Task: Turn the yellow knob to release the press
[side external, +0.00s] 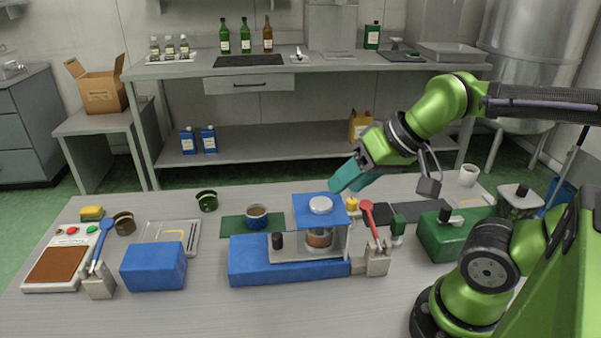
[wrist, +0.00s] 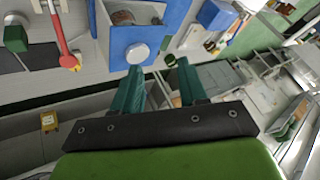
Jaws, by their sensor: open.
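The yellow knob (side external: 352,204) sits at the right of the press, beside the round tip of the red lever (side external: 368,208). In the wrist view the yellow knob (wrist: 68,60) shows at upper left, partly covered by the red lever's tip. The press has a blue top plate (side external: 309,216) with a pale round cap, and a jar-like piece (side external: 319,239) under it. My gripper (side external: 340,187) is open and empty, above and behind the press's right side. Its teal fingers (wrist: 159,66) point toward the blue plate, apart from the knob.
A green box (side external: 446,244) stands at the right. The table's front strip is clear.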

